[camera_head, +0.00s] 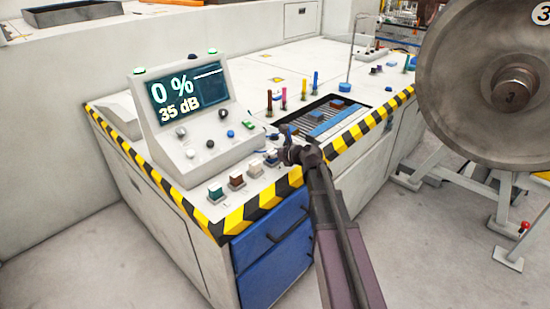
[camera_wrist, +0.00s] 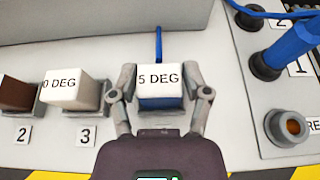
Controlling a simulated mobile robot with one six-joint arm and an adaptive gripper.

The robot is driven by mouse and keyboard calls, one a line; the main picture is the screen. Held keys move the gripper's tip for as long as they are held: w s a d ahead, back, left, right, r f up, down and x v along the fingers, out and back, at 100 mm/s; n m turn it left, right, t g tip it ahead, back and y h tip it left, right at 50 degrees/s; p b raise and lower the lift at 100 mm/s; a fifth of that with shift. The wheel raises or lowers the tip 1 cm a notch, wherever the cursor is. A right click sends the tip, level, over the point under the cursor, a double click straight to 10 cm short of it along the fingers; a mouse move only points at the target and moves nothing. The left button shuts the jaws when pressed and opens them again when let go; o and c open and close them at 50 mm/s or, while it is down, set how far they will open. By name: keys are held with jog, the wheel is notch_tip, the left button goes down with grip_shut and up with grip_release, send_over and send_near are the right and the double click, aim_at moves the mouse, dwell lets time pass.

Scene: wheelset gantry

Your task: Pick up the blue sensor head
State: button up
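The blue sensor head (camera_wrist: 160,103) is a small block with a white top face marked "5 DEG" in the wrist view. In the head view my gripper (camera_head: 283,152) is over the front right part of the console top. The blue sensor head (camera_head: 271,158) shows just left of it, partly hidden.
A white block (camera_wrist: 72,90) marked "0 DEG" and a brown block (camera_wrist: 20,92) stand left of my gripper. A blue rod (camera_wrist: 292,45) and an orange-centred socket (camera_wrist: 289,127) are to the right. The console screen (camera_head: 188,88) rises behind; a large wheel (camera_head: 480,80) stands right.

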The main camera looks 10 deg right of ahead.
aim_at(272, 151)
grip_shut()
jog(key=shift+r, duration=0.15)
notch_tip(272, 151, up, 3)
jog(key=p, duration=0.3)
jog(key=shift+r+p, duration=0.15)
jog(key=shift+p, duration=0.15)
jog(key=s+d, duration=0.4)
jog(key=s, duration=0.2)
jog(key=s+d+r+p, duration=0.1)
jog(key=s+d, duration=0.4)
jog(key=s, duration=0.2)
jog(key=shift+s+r, duration=0.15)
jog(key=shift+r, duration=0.1)
